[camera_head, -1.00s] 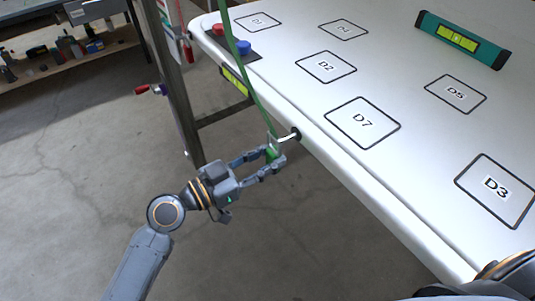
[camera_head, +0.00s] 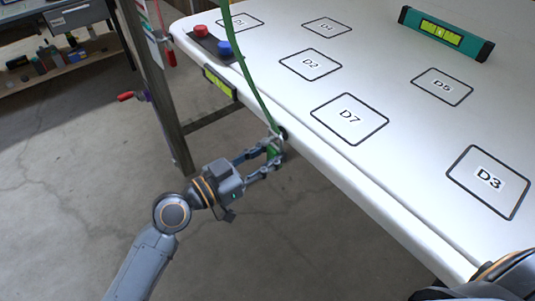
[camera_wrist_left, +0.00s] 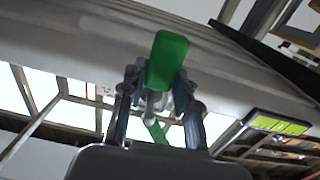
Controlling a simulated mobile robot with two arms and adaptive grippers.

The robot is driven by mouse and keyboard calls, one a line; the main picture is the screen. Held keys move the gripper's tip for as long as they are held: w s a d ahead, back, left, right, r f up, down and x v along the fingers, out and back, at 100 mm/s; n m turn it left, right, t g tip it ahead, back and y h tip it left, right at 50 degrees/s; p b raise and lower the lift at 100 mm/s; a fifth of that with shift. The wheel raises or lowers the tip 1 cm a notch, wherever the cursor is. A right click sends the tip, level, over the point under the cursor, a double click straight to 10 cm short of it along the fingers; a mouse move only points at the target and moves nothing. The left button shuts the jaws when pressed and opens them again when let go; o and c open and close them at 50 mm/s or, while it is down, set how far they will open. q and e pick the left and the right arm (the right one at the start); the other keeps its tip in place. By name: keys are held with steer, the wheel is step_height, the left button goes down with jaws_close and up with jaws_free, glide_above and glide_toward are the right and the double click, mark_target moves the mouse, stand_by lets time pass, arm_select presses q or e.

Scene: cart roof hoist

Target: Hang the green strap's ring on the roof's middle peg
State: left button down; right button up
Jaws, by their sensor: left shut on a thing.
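My left gripper (camera_head: 271,151) is shut on the green end piece of the green strap (camera_head: 250,82), right beside the white panel's near left edge. The strap runs up from it and out of the top of the head view. A peg with a dark base (camera_head: 283,133) sits in the edge at the fingertips; most of it is hidden. In the left wrist view the green piece (camera_wrist_left: 166,60) stands between the fingers, with a grey metal part behind it. I cannot make out the ring or whether it is around the peg. My right gripper is out of view.
The white panel (camera_head: 410,165) carries several marked squares and a teal level (camera_head: 445,33). A red button (camera_head: 201,30) and a blue button (camera_head: 224,47) are at its far left corner. A metal post (camera_head: 160,100) stands left of the panel. Open floor lies left of my arm.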

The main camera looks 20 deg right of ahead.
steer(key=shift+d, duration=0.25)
arm_select(q)
steer(key=c, duration=0.9)
jaws_free()
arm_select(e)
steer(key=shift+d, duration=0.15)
arm_select(q)
steer(key=shift+a, duration=0.15)
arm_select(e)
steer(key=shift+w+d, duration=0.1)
arm_select(q)
steer(key=v, duration=1.2)
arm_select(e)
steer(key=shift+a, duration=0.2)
